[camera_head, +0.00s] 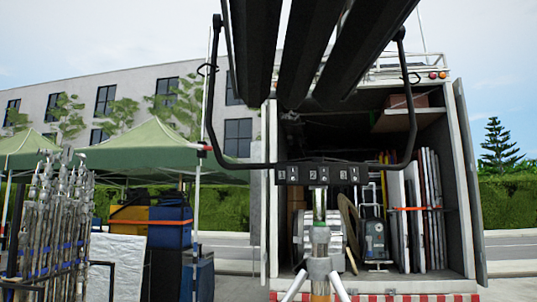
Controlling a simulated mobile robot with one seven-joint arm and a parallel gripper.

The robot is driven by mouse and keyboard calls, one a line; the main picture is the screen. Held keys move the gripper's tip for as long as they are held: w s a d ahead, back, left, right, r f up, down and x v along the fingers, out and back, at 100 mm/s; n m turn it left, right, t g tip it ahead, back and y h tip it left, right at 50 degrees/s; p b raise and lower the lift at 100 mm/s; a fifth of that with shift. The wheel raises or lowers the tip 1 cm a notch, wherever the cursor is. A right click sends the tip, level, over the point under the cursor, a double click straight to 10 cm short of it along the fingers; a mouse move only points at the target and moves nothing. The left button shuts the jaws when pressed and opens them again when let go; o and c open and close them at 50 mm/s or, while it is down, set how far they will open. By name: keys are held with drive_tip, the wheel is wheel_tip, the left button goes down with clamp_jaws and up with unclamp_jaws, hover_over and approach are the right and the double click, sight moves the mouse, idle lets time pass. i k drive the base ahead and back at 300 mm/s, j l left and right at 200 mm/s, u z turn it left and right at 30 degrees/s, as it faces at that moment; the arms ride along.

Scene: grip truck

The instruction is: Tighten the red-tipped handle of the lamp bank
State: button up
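The lamp bank (303,50) is a set of three long dark panels at the top centre, cut off by the top edge. It hangs in a black U-shaped yoke (238,165) on a silver stand (320,240). A small numbered block (322,173) sits at the yoke's bottom middle. My gripper is not in view.
An open truck (466,180) with upright boards (418,210) and a grey case (375,240) stands behind the stand. A rack of metal stands (45,225) is at left. Green canopies (150,150) cover blue and yellow bins (170,225). Pavement at right is clear.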

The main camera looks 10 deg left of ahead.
sight(200, 148)
drive_tip(key=i+j+z, duration=0.1)
drive_tip(key=j+z, duration=0.2)
drive_tip(key=z, duration=0.15)
drive_tip(key=j+z, duration=0.75)
drive_tip(key=j, duration=1.3)
drive_tip(key=k+j+z, duration=0.1)
drive_tip(key=j, duration=0.45)
